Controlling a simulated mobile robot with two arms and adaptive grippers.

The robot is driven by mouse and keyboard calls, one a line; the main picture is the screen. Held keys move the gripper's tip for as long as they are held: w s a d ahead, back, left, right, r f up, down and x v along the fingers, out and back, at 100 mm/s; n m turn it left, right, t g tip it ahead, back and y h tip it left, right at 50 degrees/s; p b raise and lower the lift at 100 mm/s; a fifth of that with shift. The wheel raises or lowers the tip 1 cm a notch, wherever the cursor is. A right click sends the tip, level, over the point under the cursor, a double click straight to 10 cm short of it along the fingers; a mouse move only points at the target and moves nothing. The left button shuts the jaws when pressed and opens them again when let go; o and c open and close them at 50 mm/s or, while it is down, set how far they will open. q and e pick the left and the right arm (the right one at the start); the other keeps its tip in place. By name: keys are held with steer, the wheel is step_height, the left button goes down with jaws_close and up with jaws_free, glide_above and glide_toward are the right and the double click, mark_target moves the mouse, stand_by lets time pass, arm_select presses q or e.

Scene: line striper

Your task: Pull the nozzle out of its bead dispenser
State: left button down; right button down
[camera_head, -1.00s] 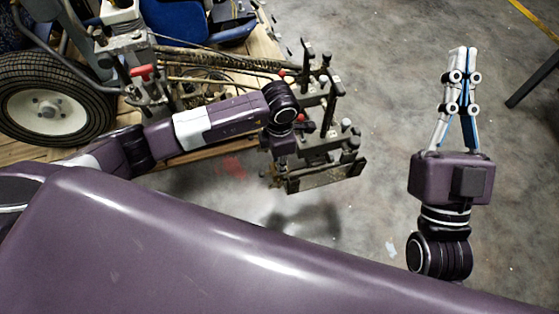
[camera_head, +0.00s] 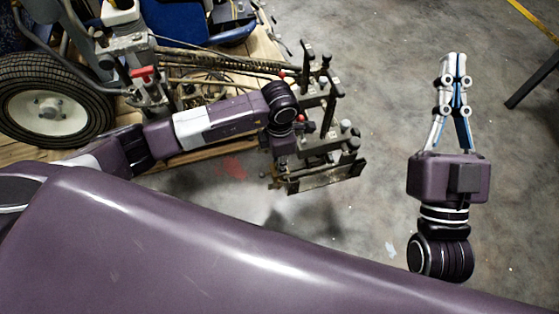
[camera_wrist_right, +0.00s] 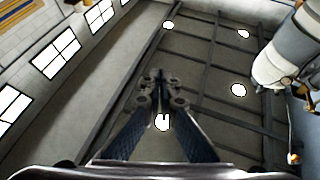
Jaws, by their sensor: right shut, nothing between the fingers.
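The line striper (camera_head: 185,75) fills the upper left of the head view. Its dark bracket assembly (camera_head: 325,150) sticks out to the right over the floor. I cannot make out the nozzle or the bead dispenser separately among these parts. My left arm reaches across to the bracket, and its gripper (camera_head: 284,146) is beside or over it; its fingers are hidden or too small to tell. My right gripper (camera_head: 453,62) is shut and empty, over bare floor well right of the bracket. In the right wrist view its fingers (camera_wrist_right: 162,80) are together with nothing between them.
A black tyre with a pale hub (camera_head: 45,105) stands at the left, on or beside wooden planks (camera_head: 262,45). A dark leg or bar (camera_head: 530,82) is at the far right. The concrete floor (camera_head: 390,100) between bracket and right gripper is clear.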

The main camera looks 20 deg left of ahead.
steer(key=shift+w+f, duration=0.1)
arm_select(q)
steer(key=shift+r, duration=0.15)
arm_select(e)
steer(key=shift+w+f, duration=0.1)
steer(key=shift+f, duration=0.1)
steer(key=shift+g, duration=0.3)
steer(key=shift+w+f, duration=0.2)
steer(key=shift+f, duration=0.1)
arm_select(q)
steer(key=shift+r, duration=0.15)
arm_select(e)
steer(key=shift+w+f+g, duration=0.15)
steer(key=shift+f+g, duration=0.15)
